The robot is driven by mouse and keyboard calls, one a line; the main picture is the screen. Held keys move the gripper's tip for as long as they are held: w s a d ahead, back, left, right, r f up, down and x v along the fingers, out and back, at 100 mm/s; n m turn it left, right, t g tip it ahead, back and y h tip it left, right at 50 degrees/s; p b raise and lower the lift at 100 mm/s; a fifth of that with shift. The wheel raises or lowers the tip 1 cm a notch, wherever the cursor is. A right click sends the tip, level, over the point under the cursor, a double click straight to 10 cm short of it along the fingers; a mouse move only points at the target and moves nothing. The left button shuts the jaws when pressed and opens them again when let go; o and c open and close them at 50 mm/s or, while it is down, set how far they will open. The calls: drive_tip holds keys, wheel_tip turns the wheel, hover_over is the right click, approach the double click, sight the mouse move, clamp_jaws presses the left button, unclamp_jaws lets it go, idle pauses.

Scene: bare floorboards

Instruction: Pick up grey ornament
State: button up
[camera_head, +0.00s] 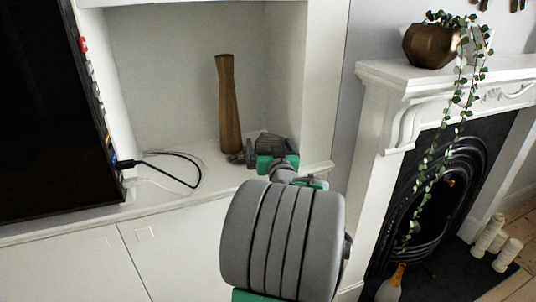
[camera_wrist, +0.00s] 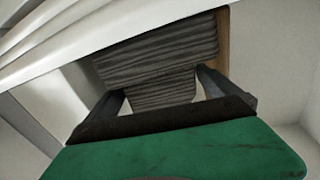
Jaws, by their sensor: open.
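The grey ornament (camera_wrist: 158,55) shows in the wrist view as a dark grey, ribbed block beyond my gripper (camera_wrist: 160,92). Its narrower lower part lies between the two black fingers, which stand apart; I cannot tell whether either touches it. In the head view, my gripper (camera_head: 256,156) is on the alcove shelf near the foot of a tall brown wooden vase (camera_head: 228,105). A dark grey shape there lies close to the gripper, and I cannot clearly separate ornament from gripper.
A black screen (camera_head: 45,110) stands at the left, with a dark cable (camera_head: 185,170) looping on the white shelf (camera_head: 150,200). The alcove's right wall is close to my gripper. A white fireplace (camera_head: 395,110) with a trailing plant in a bronze pot (camera_head: 432,46) is at the right.

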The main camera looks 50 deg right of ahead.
drive_tip(key=shift+w, duration=0.1)
drive_tip(key=shift+c, duration=0.3)
drive_tip(key=c, duration=1.3)
